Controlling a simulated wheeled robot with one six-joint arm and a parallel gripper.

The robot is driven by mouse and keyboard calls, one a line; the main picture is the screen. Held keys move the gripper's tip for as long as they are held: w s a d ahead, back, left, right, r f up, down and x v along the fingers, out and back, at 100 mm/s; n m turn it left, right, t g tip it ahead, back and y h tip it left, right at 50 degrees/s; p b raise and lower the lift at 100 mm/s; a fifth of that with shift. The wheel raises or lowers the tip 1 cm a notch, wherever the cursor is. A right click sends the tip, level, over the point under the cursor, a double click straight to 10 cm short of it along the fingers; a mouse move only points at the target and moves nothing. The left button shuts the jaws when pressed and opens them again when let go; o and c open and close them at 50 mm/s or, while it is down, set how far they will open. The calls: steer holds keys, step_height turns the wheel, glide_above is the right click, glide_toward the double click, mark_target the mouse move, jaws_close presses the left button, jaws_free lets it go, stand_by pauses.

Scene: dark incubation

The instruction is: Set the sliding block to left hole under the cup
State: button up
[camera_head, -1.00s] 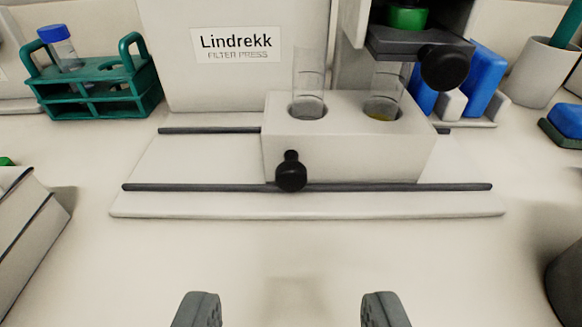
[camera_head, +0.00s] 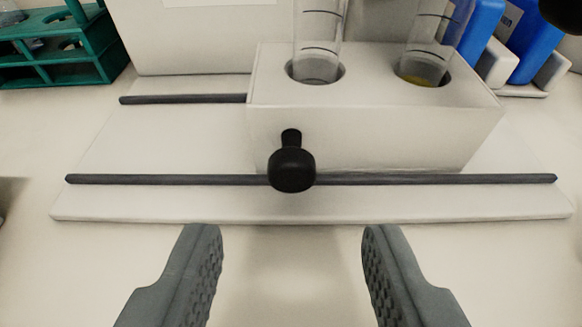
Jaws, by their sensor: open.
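The white sliding block (camera_head: 375,130) sits on two dark rails, right of the middle of its base plate. It has two holes, each with a clear tube standing in it. The tube in the left hole (camera_head: 316,69) looks empty or nearly so. The tube in the right hole (camera_head: 424,75) has a little yellow at its bottom. A black knob (camera_head: 291,170) sticks out of the block's front face, left of its middle. My gripper (camera_head: 292,238) is open and empty in front of the knob, its fingers to either side and apart from it. The cup is not in view.
The front rail (camera_head: 160,179) and rear rail (camera_head: 185,99) run left and right along the white base plate (camera_head: 110,208). Bare rail lies left of the block. A green tube rack (camera_head: 60,70) stands back left; blue bottles (camera_head: 535,45) stand back right. A black knob (camera_head: 565,12) hangs at upper right.

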mark_target(292, 177)
steer(key=shift+w, duration=0.1)
steer(key=shift+x, duration=2.95)
jaws_close()
